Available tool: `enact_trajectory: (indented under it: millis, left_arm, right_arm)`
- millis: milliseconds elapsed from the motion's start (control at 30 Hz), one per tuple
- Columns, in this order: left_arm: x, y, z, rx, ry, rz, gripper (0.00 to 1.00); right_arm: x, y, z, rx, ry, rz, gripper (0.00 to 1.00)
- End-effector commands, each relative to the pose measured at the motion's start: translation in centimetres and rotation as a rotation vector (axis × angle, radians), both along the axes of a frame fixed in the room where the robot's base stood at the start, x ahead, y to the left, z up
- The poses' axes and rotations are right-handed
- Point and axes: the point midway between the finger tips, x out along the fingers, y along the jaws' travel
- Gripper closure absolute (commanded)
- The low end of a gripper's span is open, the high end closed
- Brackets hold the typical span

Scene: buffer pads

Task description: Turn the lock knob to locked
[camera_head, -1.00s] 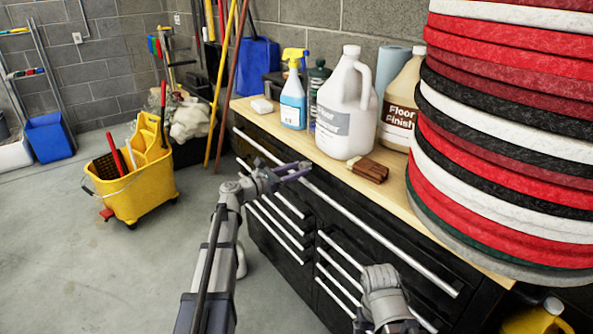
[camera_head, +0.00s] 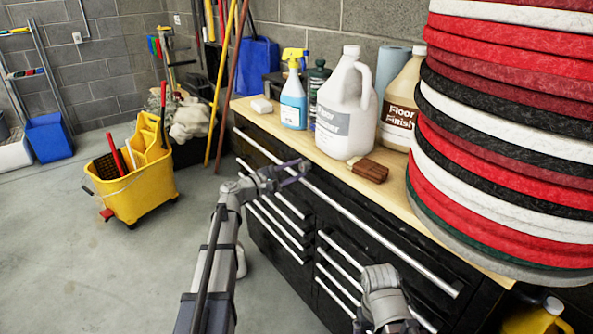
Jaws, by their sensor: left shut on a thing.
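My left gripper (camera_head: 299,168) is at the front of the black drawer cabinet (camera_head: 372,228), just under the wooden top and by the long silver handle (camera_head: 345,208). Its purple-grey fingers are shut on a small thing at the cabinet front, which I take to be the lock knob. The fingers hide the knob, so its turn position cannot be read. Part of my right arm shows at the bottom, but its fingers are out of the picture.
The wooden top (camera_head: 318,149) holds a spray bottle (camera_head: 293,100), a white jug (camera_head: 345,105), a floor finish jug (camera_head: 399,112) and a brown brush (camera_head: 369,171). A tall pad stack (camera_head: 510,130) fills the right. A yellow mop bucket (camera_head: 140,188) stands left on open floor.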

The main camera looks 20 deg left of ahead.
Motion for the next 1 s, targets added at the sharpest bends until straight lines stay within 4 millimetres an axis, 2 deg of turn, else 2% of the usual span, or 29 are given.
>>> enact_trajectory:
  millis: [500, 1000]
  left_arm:
    - [-0.07, -0.04, -0.05, 0.332, -0.257, -0.001, 1.0]
    - [-0.08, -0.05, -0.06, 0.458, -0.356, -0.002, 1.0]
  right_arm:
    - [0.0, 0.0, -0.01, 0.0, 0.0, 0.0, 0.14]
    - [0.0, 0.0, -0.02, 0.0, 0.0, 0.0, 0.14]
